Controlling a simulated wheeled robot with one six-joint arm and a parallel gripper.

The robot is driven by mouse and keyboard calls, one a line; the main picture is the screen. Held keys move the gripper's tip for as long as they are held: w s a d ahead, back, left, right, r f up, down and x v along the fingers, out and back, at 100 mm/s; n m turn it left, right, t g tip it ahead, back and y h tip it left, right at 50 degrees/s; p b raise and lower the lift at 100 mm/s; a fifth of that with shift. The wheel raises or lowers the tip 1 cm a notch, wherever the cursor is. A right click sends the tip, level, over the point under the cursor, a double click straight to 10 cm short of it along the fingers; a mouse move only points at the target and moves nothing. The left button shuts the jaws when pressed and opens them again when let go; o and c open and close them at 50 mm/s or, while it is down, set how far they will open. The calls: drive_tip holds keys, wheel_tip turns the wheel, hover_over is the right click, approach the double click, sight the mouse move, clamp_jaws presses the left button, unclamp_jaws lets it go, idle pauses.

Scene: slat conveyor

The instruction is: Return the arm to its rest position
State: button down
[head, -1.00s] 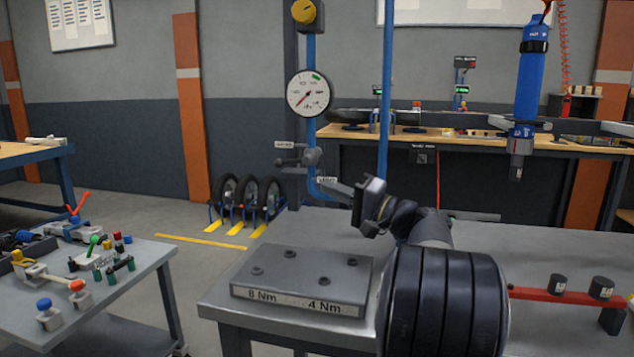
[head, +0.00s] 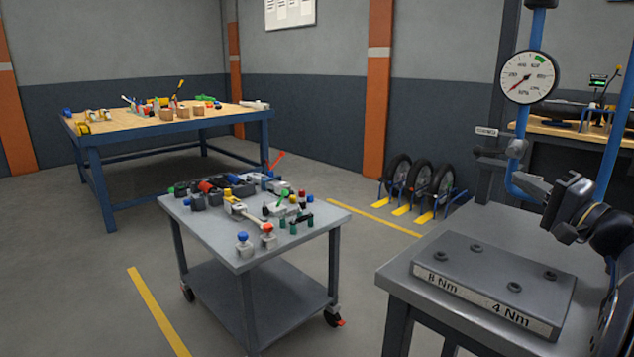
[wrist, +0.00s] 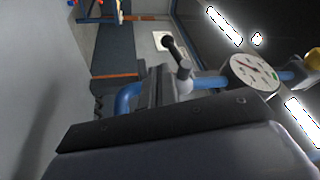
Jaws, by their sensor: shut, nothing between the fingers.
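My gripper (head: 566,204) is in the head view at the right, dark and shut with nothing in it. It is in the air above the back right of the grey torque block (head: 490,280), which is marked 8 Nm and 4 Nm. My black arm comes in from the right edge and is partly cut off by it. In the wrist view, the dark gripper body (wrist: 150,128) fills the lower part; its fingertips cannot be made out clearly.
A pressure gauge (head: 529,77) on a blue pipe stands behind my gripper, with a valve below; the gauge also shows in the wrist view (wrist: 254,74). A grey cart (head: 330,222) with small parts stands in the middle. A blue workbench (head: 170,128) is behind it. Floor at left is clear.

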drive_tip(key=w+g+h+p, duration=0.1)
drive_tip(key=g+p, duration=0.1)
drive_tip(key=p, duration=0.4)
drive_tip(key=w+g+h+p, duration=0.1)
drive_tip(key=w+g+p, duration=0.1)
drive_tip(key=p, duration=0.5)
drive_tip(key=shift+w+a+f+h+p, duration=0.1)
drive_tip(key=shift+w+a+h+p, duration=0.05)
drive_tip(key=shift+w+h+p, duration=0.15)
drive_tip(key=g+p, duration=0.1)
drive_tip(key=p, duration=0.2)
drive_tip(key=shift+w+h, duration=0.1)
drive_tip(key=shift+h, duration=0.3)
drive_tip(key=n+g+h+p, duration=0.1)
drive_tip(key=g+p, duration=0.1)
drive_tip(key=p, duration=0.4)
drive_tip(key=shift+d, duration=0.2)
drive_tip(key=s+d+r+n+g+h+p, duration=0.2)
drive_tip(key=s+d+r+g+p, duration=0.2)
drive_tip(key=s+r+p, duration=0.4)
drive_tip(key=shift+s+d+r+p, duration=0.2)
drive_tip(key=shift+d+p, duration=0.3)
drive_tip(key=shift+p, duration=0.7)
